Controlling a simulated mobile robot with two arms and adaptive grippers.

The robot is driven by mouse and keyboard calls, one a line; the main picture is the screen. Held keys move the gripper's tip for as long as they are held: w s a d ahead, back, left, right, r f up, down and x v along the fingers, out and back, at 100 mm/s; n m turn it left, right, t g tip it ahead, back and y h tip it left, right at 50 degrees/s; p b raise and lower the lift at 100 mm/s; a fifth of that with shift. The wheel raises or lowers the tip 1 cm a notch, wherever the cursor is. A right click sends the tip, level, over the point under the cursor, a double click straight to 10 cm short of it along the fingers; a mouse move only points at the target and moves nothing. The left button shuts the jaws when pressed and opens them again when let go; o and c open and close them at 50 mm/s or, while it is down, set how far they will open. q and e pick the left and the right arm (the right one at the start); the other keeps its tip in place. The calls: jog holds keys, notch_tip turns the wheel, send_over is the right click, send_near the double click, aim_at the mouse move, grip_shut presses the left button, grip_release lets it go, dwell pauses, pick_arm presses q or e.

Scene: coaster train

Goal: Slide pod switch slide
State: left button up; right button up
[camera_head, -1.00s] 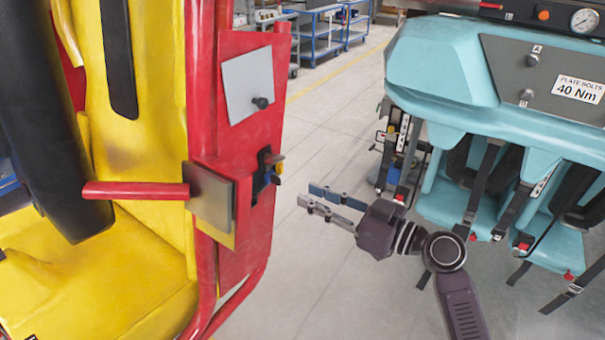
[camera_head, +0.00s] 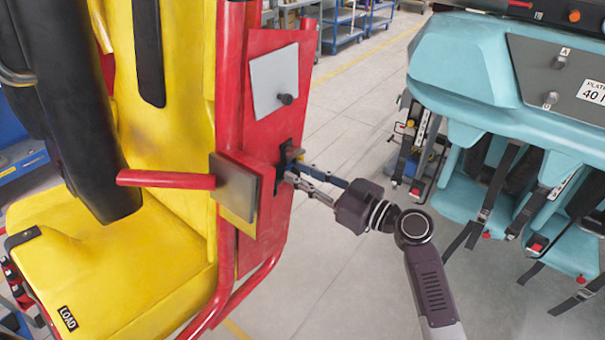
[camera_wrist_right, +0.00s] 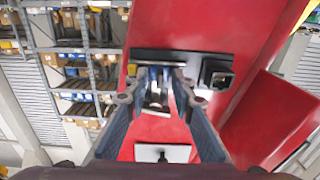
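The pod switch (camera_head: 282,168) is a small black plate with a slide on the side of the red panel (camera_head: 283,120). In the right wrist view the slide (camera_wrist_right: 155,92) is a pale metal piece in front of a black bar. My right gripper (camera_head: 296,171) reaches the switch from the right. In the right wrist view its fingertips (camera_wrist_right: 158,88) stand either side of the slide, apart, with a small gap showing. The fingertips partly hide the slide in the head view. My left gripper is not in view.
A grey plate with a black knob (camera_head: 274,82) is above the switch. A brown plate with a red bar (camera_head: 236,186) juts out left of it. The yellow seat (camera_head: 110,260) is at left, the turquoise pod (camera_head: 465,70) at right. Open floor (camera_head: 340,270) lies between.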

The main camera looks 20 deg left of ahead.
aim_at(278, 175)
grip_shut()
jog(key=shift+s+a+f+b, duration=0.1)
jog(key=shift+s+a+b, duration=0.15)
jog(key=shift+s, duration=0.3)
jog(key=shift+s+a+f+b, duration=0.15)
jog(key=shift+s+b, duration=0.1)
jog(key=shift+s, duration=0.3)
jog(key=shift+s+a+r, duration=0.15)
jog(key=shift+s+r, duration=0.05)
jog(key=shift+s, duration=0.15)
